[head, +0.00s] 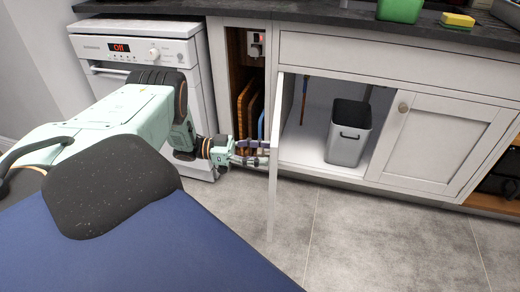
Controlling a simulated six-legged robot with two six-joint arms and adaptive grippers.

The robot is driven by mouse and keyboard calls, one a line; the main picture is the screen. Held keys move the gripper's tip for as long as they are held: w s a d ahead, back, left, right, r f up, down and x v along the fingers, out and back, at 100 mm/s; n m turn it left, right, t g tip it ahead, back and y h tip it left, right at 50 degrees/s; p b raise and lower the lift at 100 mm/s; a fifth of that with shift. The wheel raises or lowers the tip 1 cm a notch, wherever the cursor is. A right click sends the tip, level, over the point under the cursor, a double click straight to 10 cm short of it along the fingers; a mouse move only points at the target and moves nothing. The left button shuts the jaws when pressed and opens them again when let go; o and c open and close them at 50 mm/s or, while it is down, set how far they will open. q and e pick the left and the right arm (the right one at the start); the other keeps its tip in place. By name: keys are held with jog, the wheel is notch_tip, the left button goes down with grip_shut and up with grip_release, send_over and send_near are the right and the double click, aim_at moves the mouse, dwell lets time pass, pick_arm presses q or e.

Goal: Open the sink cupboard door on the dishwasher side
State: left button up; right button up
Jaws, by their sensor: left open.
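The sink cupboard door on the dishwasher side (273,185) stands swung out toward me, seen nearly edge-on. Its cupboard opening shows a white interior. My left gripper (262,153) is open at the door's left, outer face, with its fingertips at or very close to it. I cannot tell whether they touch. The door's knob is not visible. The white dishwasher (145,60) with a lit red display stands at the left, partly behind my left arm. My right gripper is not in view.
A grey bin (347,140) stands inside the open cupboard. The other cupboard door (438,140) is shut, with a round knob (403,107). A narrow open compartment with boards (246,105) lies left of the open door. The tiled floor (390,235) in front is clear.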

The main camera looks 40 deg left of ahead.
pick_arm(q)
jog(key=v, duration=1.2)
dwell(0.3)
